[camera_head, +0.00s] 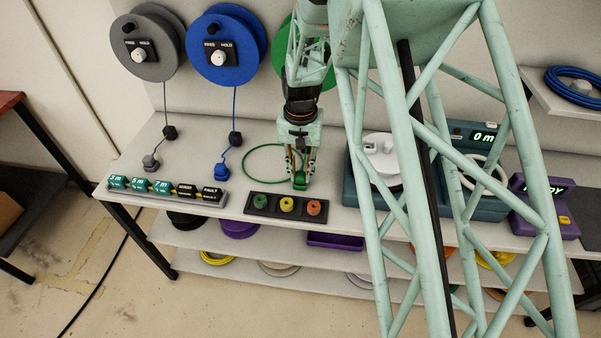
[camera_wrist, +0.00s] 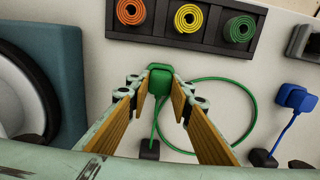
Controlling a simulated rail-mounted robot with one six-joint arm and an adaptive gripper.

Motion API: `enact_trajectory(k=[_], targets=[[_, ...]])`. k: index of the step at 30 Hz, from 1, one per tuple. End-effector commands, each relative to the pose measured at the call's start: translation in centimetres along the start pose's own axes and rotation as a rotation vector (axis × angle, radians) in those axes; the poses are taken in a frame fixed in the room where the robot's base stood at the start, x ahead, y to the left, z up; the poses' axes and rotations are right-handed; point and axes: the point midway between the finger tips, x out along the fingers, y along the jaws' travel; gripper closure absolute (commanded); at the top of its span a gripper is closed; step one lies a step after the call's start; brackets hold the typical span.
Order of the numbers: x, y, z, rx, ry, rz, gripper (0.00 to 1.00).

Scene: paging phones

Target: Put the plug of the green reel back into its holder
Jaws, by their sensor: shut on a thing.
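The green plug (camera_head: 300,178) is held between the fingers of my gripper (camera_head: 301,165), low over the bench behind the front rack. In the wrist view the plug (camera_wrist: 159,80) sits between the fingertips, its green cord running back to a dark block (camera_wrist: 149,150) on the bench. I cannot tell whether the plug touches the bench. The cord makes a loop (camera_head: 246,160) left of my gripper. The green reel (camera_head: 276,48) is on the back panel, mostly hidden by my arm. I cannot tell which piece is the plug's holder.
A black rack (camera_head: 262,211) with green, yellow and orange coils lies at the front edge. Blue (camera_head: 222,173) and grey (camera_head: 151,162) plugs are left. A row of label blocks (camera_head: 165,190) is front left. A teal machine (camera_head: 351,190) stands close on the right.

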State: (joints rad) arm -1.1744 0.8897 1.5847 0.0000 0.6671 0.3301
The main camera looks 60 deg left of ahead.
Motion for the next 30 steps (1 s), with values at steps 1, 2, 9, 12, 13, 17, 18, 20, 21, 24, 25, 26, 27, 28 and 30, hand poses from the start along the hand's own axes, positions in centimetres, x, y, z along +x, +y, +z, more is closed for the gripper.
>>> enact_trajectory(k=[1, 2, 9, 12, 13, 17, 18, 20, 21, 24, 25, 26, 27, 28, 30], targets=[[-0.01, 0.00, 0.00, 0.000, 0.000, 0.000, 0.88], [-0.01, 0.00, 0.00, 0.000, 0.000, 0.000, 0.88], [-0.01, 0.00, -0.01, 0.000, 0.000, 0.000, 0.74], [-0.01, 0.00, -0.01, 0.000, 0.000, 0.000, 0.65], [-0.01, 0.00, 0.00, 0.000, 0.000, 0.000, 0.64], [-0.01, 0.00, 0.00, 0.000, 0.000, 0.000, 0.64], [-0.01, 0.00, 0.00, 0.000, 0.000, 0.000, 0.64], [0.00, 0.00, 0.01, 0.000, 0.000, 0.000, 0.60], [0.00, 0.00, 0.01, 0.000, 0.000, 0.000, 0.57], [0.00, 0.00, 0.01, 0.000, 0.000, 0.000, 0.53], [0.00, 0.00, 0.01, 0.000, 0.000, 0.000, 0.53], [0.00, 0.00, 0.01, 0.000, 0.000, 0.000, 0.53], [0.00, 0.00, 0.01, 0.000, 0.000, 0.000, 0.53], [0.00, 0.00, 0.01, 0.000, 0.000, 0.000, 0.53], [0.00, 0.00, 0.00, 0.000, 0.000, 0.000, 0.53]])
